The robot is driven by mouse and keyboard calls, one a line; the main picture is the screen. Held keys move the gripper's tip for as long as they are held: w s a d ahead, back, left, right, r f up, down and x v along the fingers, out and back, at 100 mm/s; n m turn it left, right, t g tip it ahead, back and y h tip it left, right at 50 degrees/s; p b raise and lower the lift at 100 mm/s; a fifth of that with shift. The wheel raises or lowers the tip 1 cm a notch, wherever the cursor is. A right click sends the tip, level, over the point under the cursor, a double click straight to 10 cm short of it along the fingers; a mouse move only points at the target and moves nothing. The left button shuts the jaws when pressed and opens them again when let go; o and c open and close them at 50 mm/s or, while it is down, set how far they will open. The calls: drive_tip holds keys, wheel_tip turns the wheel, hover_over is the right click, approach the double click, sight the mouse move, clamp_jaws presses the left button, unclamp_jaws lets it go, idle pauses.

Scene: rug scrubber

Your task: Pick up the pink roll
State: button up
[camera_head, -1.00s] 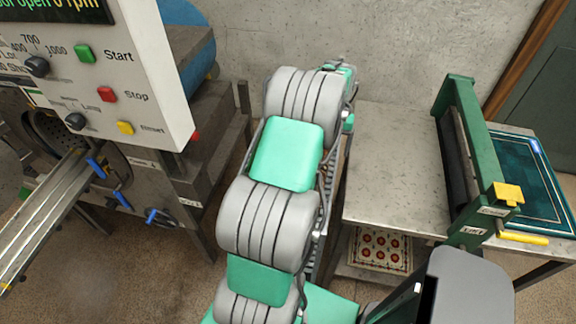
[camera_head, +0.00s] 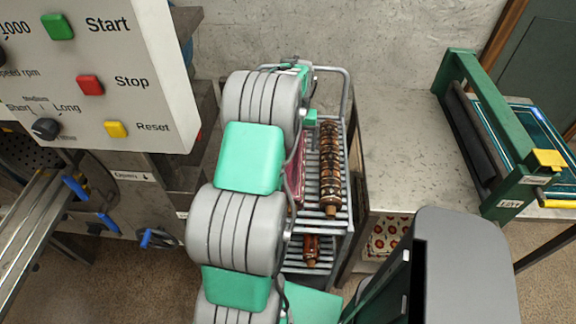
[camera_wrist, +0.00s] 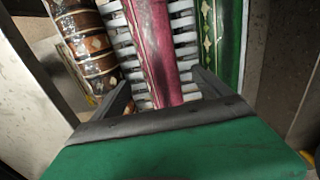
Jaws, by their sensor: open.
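The pink roll (camera_wrist: 154,45) lies lengthwise on a slatted rack in the middle of the wrist view. A strip of the pink roll (camera_head: 296,172) also shows in the head view, beside my arm, which hides the rest. My gripper (camera_wrist: 162,92) is open and empty, with one finger on each side of the pink roll's near part in the picture. Whether the fingers are down at the roll's height or touch it, I cannot tell.
A brown patterned roll (camera_wrist: 88,42) lies left of the pink one and a green roll (camera_wrist: 222,38) right, both close by. The metal rack cart (camera_head: 346,190) has another brown roll (camera_head: 311,248) on its lower shelf. A control panel (camera_head: 95,75) stands left, a grey table (camera_head: 410,150) right.

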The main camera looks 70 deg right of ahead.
sight(296, 154)
wheel_tip(296, 154, down, 8)
drive_tip(key=shift+p, duration=0.9)
clamp_jaws()
drive_tip(key=shift+d+r, duration=0.1)
drive_tip(key=shift+r, duration=0.05)
idle(0.3)
